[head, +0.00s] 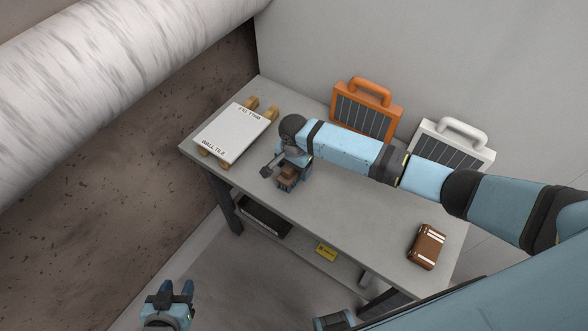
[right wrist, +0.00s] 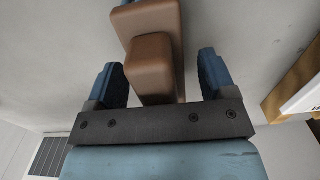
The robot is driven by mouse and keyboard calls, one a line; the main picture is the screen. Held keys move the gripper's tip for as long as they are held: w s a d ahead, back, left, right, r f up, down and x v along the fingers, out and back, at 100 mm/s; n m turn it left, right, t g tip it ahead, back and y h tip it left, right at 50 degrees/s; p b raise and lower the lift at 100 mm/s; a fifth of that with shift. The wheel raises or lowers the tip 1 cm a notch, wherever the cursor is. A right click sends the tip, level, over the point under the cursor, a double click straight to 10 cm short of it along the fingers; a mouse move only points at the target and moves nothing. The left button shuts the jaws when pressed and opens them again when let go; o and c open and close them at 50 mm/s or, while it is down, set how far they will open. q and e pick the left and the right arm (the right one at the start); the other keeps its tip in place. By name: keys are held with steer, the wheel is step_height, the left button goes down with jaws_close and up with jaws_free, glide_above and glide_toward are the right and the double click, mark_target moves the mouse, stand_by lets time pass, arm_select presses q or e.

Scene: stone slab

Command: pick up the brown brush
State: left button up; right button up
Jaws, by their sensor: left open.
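The brown brush (head: 287,178) lies on the grey bench top near its front edge, left of the middle, partly covered by my right gripper. In the right wrist view the brush (right wrist: 152,72) shows as a brown body with a raised block between the two blue fingers. My right gripper (head: 285,170) points down at the brush. In the right wrist view its fingers (right wrist: 160,82) stand apart on either side of the block, with a clear gap on the right side. My left gripper (head: 176,288) is open and empty, low in front of the bench, away from the brush.
A white wall tile (head: 232,136) lies on wooden battens at the bench's left end. An orange case (head: 367,112) and a white case (head: 450,146) stand at the back. A brown striped box (head: 427,247) is at the right.

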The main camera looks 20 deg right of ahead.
steer(key=c, duration=1)
steer(key=shift+o, duration=0.2)
step_height(320, 180, up, 20)
